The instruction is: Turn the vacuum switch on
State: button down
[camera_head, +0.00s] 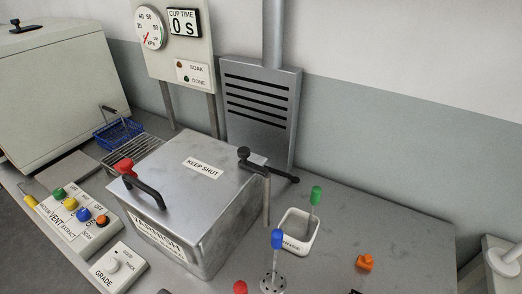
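A white control panel (65,222) lies at the left front of the bench. It carries a row of coloured switches: green (58,194), yellow (70,204), blue (83,214) and orange (102,221). The small labels below seem to read VACUUM, VENT, EXTRACT and SOAK from left to right, which puts VACUUM by the green switch. ON and OFF marks are too small to tell which way each switch is set. The kPa gauge (150,27) has its red needle at the lower left, near the low end. My gripper is not in view.
A closed metal box (185,190) marked KEEP SHUT stands right of the panel, with a black handle and red knob. A GRADE dial box (118,268) sits in front. A blue basket (119,133) is behind the panel. A white cup (298,232) stands right.

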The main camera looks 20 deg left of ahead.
aim_at(59, 194)
jog(key=k+u, duration=0.1)
jog(key=u, duration=0.3)
jog(key=k+u, duration=0.15)
jog(key=u, duration=0.25)
jog(key=i+u, duration=0.1)
jog(key=u, duration=0.3)
jog(key=l+u, duration=0.1)
jog(key=u, duration=0.3)
jog(key=i+l+u, duration=0.1)
jog(key=u, duration=0.3)
